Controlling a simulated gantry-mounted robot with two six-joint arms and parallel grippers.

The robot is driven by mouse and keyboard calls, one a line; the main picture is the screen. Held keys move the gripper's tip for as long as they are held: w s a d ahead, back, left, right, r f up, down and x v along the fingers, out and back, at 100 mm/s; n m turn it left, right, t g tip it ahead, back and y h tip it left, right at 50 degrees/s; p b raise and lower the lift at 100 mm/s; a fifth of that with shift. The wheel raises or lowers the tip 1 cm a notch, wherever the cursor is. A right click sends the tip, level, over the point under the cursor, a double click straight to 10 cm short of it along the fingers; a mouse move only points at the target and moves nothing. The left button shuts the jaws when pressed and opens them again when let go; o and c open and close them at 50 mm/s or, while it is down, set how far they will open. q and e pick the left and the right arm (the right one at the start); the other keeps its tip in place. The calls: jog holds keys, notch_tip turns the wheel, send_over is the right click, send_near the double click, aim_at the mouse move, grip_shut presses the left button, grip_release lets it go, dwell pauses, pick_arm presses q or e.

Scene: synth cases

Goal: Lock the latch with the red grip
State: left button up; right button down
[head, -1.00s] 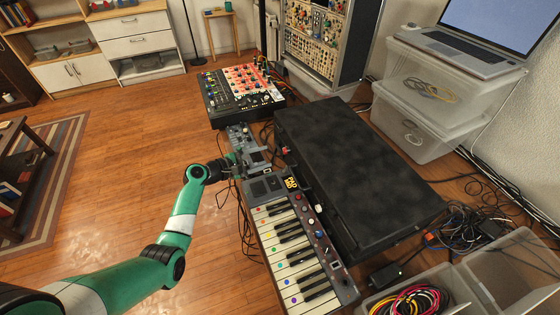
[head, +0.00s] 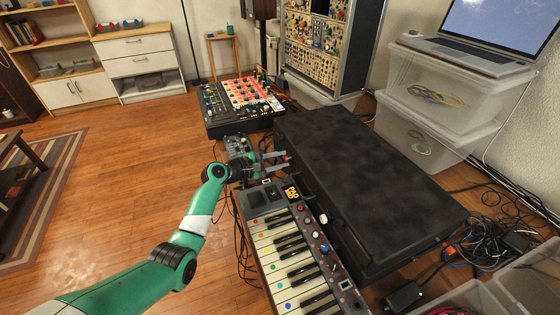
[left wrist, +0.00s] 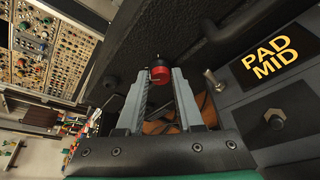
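The latch's red grip (left wrist: 160,74) is a small red knob with a black top, at the side of the black case (head: 365,185). In the left wrist view it sits between or just beyond my fingertips; I cannot tell if either finger touches it. In the head view the red grip is mostly hidden by the fingers. My left gripper (head: 283,161) points right at the case's near long side. Its two grey fingers are apart, and it also shows in the left wrist view (left wrist: 160,88). The rest of the latch is hidden. My right gripper is out of view.
A keyboard (head: 290,250) marked PAD MID lies just in front of my gripper, close to the case. A mixer (head: 240,100) stands behind it. Clear plastic boxes (head: 435,120) with a laptop (head: 470,50) stand right.

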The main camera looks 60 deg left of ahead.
pick_arm(q)
grip_shut()
jog(key=shift+f+m, duration=0.1)
jog(key=shift+m, duration=0.2)
jog(key=shift+m+t+y, duration=0.3)
jog(key=shift+m, duration=0.1)
jog(key=shift+d+f+m+t+y+b, duration=0.1)
jog(key=shift+m+t+y+b, duration=0.25)
jog(key=shift+m+b, duration=0.65)
jog(key=shift+d+f+m+t+y+b, duration=0.1)
jog(key=shift+m+t+y+b, duration=0.25)
jog(key=shift+m+b, duration=0.65)
